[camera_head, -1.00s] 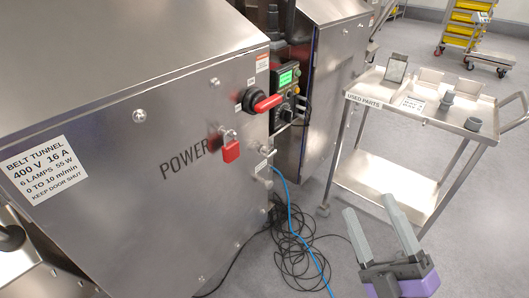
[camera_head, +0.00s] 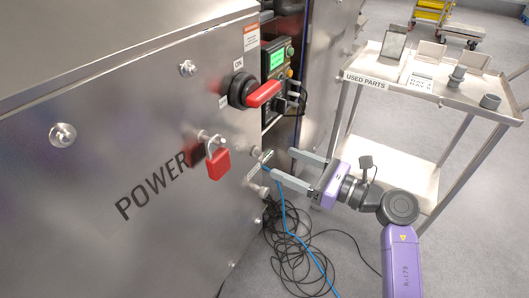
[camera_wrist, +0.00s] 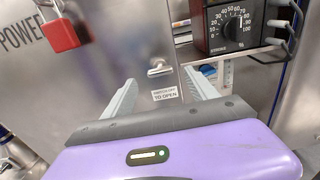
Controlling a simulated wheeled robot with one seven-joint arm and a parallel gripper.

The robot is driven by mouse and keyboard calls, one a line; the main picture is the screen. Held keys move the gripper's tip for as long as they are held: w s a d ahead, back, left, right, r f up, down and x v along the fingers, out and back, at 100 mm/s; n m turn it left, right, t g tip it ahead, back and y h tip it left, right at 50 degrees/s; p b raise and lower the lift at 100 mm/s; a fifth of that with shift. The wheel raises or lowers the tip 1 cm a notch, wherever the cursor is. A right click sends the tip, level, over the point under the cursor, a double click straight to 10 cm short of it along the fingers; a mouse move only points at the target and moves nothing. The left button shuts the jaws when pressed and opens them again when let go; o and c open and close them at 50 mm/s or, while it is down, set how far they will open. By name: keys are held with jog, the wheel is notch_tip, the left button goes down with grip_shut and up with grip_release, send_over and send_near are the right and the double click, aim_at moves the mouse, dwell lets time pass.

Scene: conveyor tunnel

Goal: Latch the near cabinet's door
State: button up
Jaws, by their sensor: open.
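The near cabinet's metal door (camera_head: 150,150) is marked POWER and fills the left of the head view. It looks closed or nearly so; I cannot tell whether it sits flush. A small metal handle (camera_wrist: 159,70) is near its right edge, its bar roughly level in the wrist view, above a label (camera_wrist: 165,94) reading "to open". In the head view the handle is small and partly hidden by my fingers. My gripper (camera_head: 264,163) is open and empty at the door's right edge. In the wrist view its fingers (camera_wrist: 160,80) point toward the door, on either side of the handle.
A red padlock (camera_head: 218,163) hangs on the door, left of my fingers. A red-handled rotary switch (camera_head: 262,94) sticks out above. A control box (camera_head: 278,62) stands behind. Black cables (camera_head: 290,240) and a blue hose lie on the floor. A used-parts cart (camera_head: 390,85) stands right.

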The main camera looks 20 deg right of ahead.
aim_at(269, 156)
jog(key=b+x, duration=0.1)
jog(key=x, duration=0.6)
jog(key=shift+s, duration=0.1)
jog(key=shift+c, duration=0.2)
jog(key=c, duration=1.3)
jog(key=shift+r, duration=0.1)
